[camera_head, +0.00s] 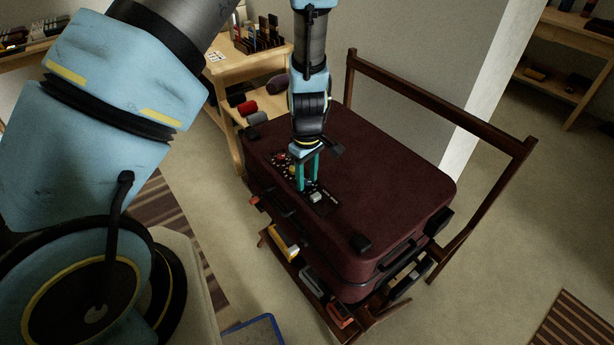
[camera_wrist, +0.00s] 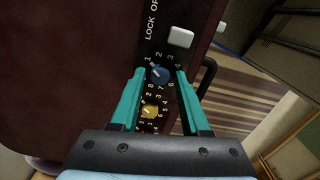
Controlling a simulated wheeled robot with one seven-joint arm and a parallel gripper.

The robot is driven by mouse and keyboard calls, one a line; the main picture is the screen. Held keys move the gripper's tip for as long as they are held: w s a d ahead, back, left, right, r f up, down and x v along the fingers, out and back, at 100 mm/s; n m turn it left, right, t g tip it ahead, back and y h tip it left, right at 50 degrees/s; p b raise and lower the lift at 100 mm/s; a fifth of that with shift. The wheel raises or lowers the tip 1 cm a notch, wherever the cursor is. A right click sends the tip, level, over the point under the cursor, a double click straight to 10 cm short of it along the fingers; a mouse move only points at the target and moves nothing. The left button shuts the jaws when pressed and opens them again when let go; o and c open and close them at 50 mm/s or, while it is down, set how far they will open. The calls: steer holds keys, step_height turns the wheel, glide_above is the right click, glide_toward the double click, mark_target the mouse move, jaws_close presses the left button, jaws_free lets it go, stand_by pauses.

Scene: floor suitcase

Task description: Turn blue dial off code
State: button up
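The dark red suitcase (camera_head: 375,175) lies flat on a wooden rack, with a black lock panel on its top near the left edge. In the wrist view the blue dial (camera_wrist: 160,74) sits on the panel, ringed by numbers. Its pale mark appears to point up-left, near the 1. My gripper (camera_wrist: 159,76) is open, with one teal finger on each side of the blue dial; I cannot tell whether either touches it. In the head view my gripper (camera_head: 308,178) points down at the panel, and its fingers hide the blue dial.
A yellow dial (camera_wrist: 150,111) lies just below the blue one, between the fingers. A white button (camera_wrist: 181,37) and the "LOCK OFF" lettering lie above it. A red dial (camera_head: 281,157) shows at the panel's far end. The rack's wooden rail (camera_head: 430,98) rises behind the suitcase.

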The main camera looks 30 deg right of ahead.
mark_target(307, 182)
steer(key=shift+o, duration=0.9)
step_height(307, 182, up, 11)
steer(key=b, duration=0.1)
steer(key=shift+f, duration=0.1)
steer(key=w+a+r+m, duration=0.1)
steer(key=a+r, duration=0.4)
steer(key=a, duration=1)
steer(key=w+a+r+m+t, duration=0.1)
steer(key=a+r+m, duration=0.3)
steer(key=a, duration=1.2)
step_height(307, 182, up, 2)
steer(key=shift+a+r+t, duration=0.15)
steer(key=shift+a+t, duration=0.15)
